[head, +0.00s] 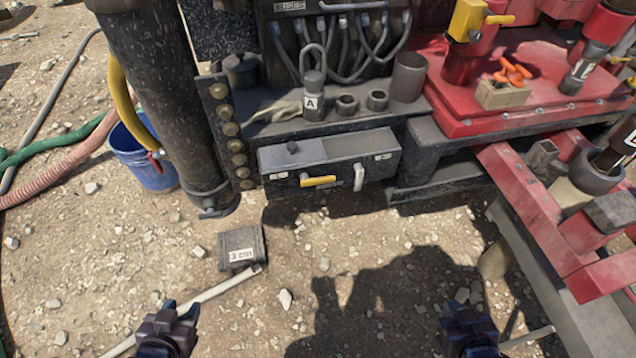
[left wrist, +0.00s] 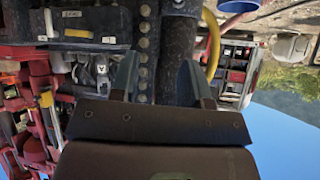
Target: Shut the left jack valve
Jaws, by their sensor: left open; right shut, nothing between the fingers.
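A dark grey valve box (head: 330,150) sits under the shelf in the middle of the head view. Its front has a yellow handle (head: 318,181) lying level at left and a white handle (head: 358,177) hanging down at right. The left wrist view shows the yellow handle (left wrist: 78,33) and white handle (left wrist: 48,22) upside down. I cannot read which handle is marked as the left jack. My left gripper (head: 178,312) is open and empty, below and left of the box; its fingers (left wrist: 157,78) stand apart. My right gripper (head: 468,308) is shut and empty, low at right.
A black post (head: 150,90) stands left of the box, with a blue bucket (head: 145,160) and hoses beyond. A small dark labelled block (head: 242,248) lies on the gravel. A red frame (head: 545,205) juts forward at right. The space before the box is open.

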